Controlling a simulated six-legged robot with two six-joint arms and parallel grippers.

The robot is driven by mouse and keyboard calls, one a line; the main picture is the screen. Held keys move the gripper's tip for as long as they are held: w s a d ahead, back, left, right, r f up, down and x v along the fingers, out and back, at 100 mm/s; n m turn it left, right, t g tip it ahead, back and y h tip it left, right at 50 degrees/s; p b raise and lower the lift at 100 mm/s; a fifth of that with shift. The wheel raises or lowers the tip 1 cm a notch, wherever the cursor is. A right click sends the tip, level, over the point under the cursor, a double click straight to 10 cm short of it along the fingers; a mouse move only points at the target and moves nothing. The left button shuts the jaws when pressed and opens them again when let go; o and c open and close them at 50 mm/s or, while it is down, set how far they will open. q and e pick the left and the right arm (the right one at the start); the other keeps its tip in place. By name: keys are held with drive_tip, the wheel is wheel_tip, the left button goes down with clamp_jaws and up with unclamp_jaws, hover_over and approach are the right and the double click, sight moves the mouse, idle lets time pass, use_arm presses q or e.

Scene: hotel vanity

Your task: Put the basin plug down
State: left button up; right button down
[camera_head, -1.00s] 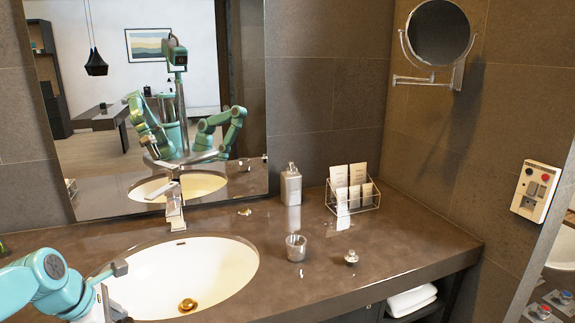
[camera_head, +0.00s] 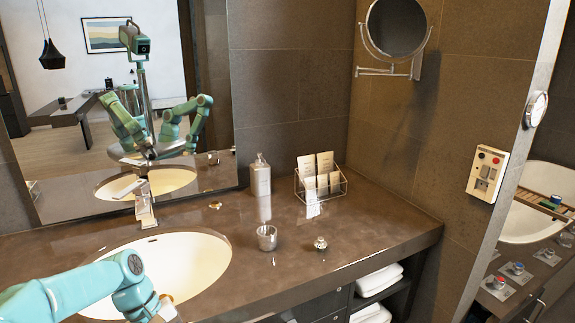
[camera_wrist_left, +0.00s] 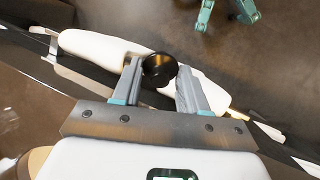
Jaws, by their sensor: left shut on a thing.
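My left gripper (camera_wrist_left: 158,78) is shut on a small round dark piece with a bronze-tinted edge, which I take to be the basin plug (camera_wrist_left: 158,66). It sits between the two fingertips in the left wrist view. In the head view my left arm comes in from the lower left, and its wrist is over the front of the white basin (camera_head: 190,262). The fingers and plug are cut off or hidden there. The chrome tap (camera_head: 144,205) stands behind the basin.
On the brown counter (camera_head: 370,232), right of the basin, stand a metal tumbler (camera_head: 267,238), a small round metal piece (camera_head: 320,243), a dispenser (camera_head: 261,178) and a wire card rack (camera_head: 322,185). Bare counter lies between the small items and the front edge.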

use_arm(q)
drive_tip(key=s+d+f+m+g+y, duration=0.2)
drive_tip(key=d+m, duration=0.3)
drive_tip(key=m, duration=0.2)
drive_tip(key=s+f, duration=0.3)
drive_tip(key=f, duration=1)
drive_tip(key=shift+s+f, duration=0.2)
drive_tip(key=shift+s, duration=0.05)
